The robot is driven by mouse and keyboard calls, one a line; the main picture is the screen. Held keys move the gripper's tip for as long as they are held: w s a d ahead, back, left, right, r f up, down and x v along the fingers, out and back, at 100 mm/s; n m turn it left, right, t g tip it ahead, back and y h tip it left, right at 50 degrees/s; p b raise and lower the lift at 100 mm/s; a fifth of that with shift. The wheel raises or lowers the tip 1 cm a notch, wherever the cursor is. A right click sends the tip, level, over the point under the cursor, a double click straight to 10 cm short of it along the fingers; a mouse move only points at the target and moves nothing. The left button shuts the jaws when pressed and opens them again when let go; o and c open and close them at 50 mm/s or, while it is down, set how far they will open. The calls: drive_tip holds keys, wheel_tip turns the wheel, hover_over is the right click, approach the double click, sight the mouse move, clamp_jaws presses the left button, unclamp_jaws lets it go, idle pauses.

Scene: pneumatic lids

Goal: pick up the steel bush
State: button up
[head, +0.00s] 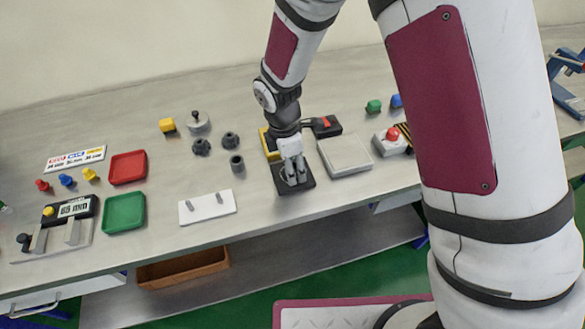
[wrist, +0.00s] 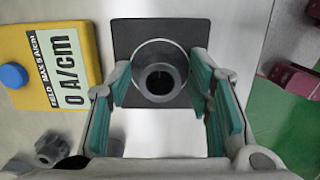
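The steel bush (wrist: 161,72) is a grey ring with a dark round bore, seen from above in the wrist view. It is on a dark square pad (wrist: 126,34). The pad also shows in the head view (head: 296,187) near the front of the bench. My gripper (wrist: 163,72) points down over the pad, one teal-padded finger on each side of the bush. The fingers look open, with a narrow gap to the bush on each side. In the head view my gripper (head: 295,180) hides the bush, and I cannot tell its fingertip height.
A yellow meter reading 0 A/cm (wrist: 50,45) stands beside the pad. A pale tray (head: 345,154) is just right of my gripper. A dark cylinder (head: 237,163) and a white plate with pins (head: 207,207) are to the left. The bench edge is close in front.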

clamp_jaws()
drive_tip(key=shift+r, duration=0.2)
